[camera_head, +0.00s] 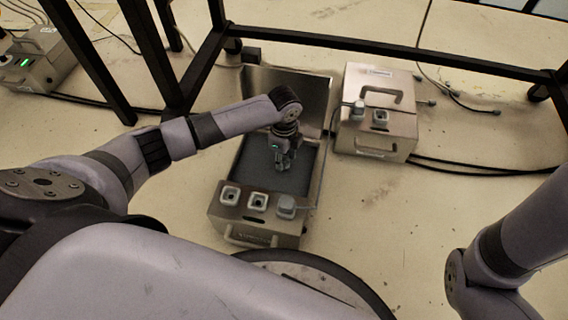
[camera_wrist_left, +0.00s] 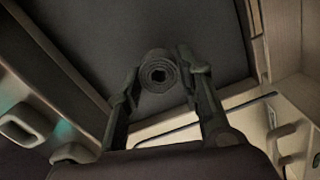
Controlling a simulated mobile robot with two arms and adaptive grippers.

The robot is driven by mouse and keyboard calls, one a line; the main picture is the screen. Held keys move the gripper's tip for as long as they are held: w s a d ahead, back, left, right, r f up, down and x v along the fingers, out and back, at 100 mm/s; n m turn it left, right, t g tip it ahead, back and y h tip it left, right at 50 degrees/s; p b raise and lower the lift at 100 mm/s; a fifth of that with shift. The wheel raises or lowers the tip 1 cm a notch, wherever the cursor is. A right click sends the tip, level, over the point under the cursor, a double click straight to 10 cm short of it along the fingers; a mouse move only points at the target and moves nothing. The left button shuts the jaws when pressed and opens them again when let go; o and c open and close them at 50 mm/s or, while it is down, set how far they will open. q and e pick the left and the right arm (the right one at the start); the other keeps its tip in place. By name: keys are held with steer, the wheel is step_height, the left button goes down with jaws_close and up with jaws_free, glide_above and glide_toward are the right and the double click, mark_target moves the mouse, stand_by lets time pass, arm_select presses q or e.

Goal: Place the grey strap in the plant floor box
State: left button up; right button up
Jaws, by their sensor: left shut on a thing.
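The grey strap (camera_wrist_left: 158,72) is a rolled coil in the left wrist view, between the two fingertips of my left gripper (camera_wrist_left: 162,82). In the head view my left gripper (camera_head: 283,162) points down, shut on the strap, over the dark grey inside of an open metal box (camera_head: 322,155). The strap cannot be made out clearly in the head view. The box's lid stands open at the back. In the left wrist view the box's dark floor (camera_wrist_left: 85,30) lies behind the strap. Whether the strap touches it, I cannot tell. My right gripper is out of view.
A closed metal box (camera_head: 378,112) with a handle stands to the right. Another metal unit with green lights (camera_head: 35,62) is at the far left. Dark frame legs and bars (camera_head: 390,47) span the back. Cables run along the floor (camera_head: 400,210).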

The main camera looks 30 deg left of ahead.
arm_select(q)
step_height(320, 180, down, 3)
steer(key=shift+r+b, duration=0.15)
steer(key=shift+b, duration=0.45)
steer(key=shift+r, duration=0.15)
steer(key=o, duration=0.9)
steer(key=shift+f, duration=0.2)
steer(key=shift+r, duration=0.1)
